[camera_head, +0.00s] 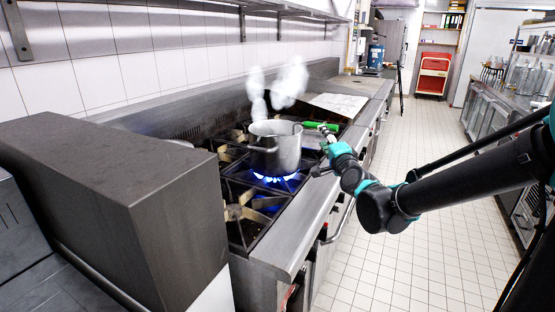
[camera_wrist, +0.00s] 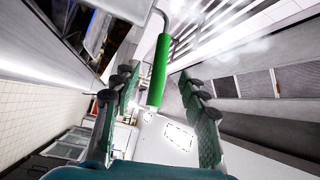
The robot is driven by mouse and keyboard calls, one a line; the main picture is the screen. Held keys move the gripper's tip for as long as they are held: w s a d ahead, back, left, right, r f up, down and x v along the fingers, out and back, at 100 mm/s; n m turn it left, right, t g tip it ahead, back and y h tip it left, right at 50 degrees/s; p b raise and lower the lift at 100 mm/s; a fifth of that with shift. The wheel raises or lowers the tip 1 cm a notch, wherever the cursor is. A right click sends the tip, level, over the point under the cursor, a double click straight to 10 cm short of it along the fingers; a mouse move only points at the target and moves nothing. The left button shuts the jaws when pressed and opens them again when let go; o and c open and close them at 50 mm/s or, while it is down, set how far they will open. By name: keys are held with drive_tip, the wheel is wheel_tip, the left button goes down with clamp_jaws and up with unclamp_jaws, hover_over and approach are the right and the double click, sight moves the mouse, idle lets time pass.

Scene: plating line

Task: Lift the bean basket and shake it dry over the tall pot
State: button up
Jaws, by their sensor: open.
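A tall steel pot (camera_head: 275,147) stands on a lit burner of the stove, with blue flame under it and steam above. A green handle (camera_head: 320,125) sticks out to the right of the pot's rim. In the wrist view the green handle (camera_wrist: 158,72) ends in a bent metal rod at the top. The basket itself is not visible; the pot's inside is hidden. My gripper (camera_head: 326,132) is at the handle's outer end. In the wrist view my gripper (camera_wrist: 160,88) is open, with the handle between its two fingers and gaps on both sides.
The stove (camera_head: 240,195) has several black grates beside the pot. A grey block-like unit (camera_head: 120,200) stands at the near left. A shelf (camera_head: 275,8) runs along the wall above. The tiled floor (camera_head: 400,245) right of the stove is clear.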

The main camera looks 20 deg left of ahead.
sight(315, 127)
drive_tip(key=x, duration=1)
drive_tip(key=shift+a, duration=0.15)
drive_tip(key=shift+r, duration=0.1)
clamp_jaws()
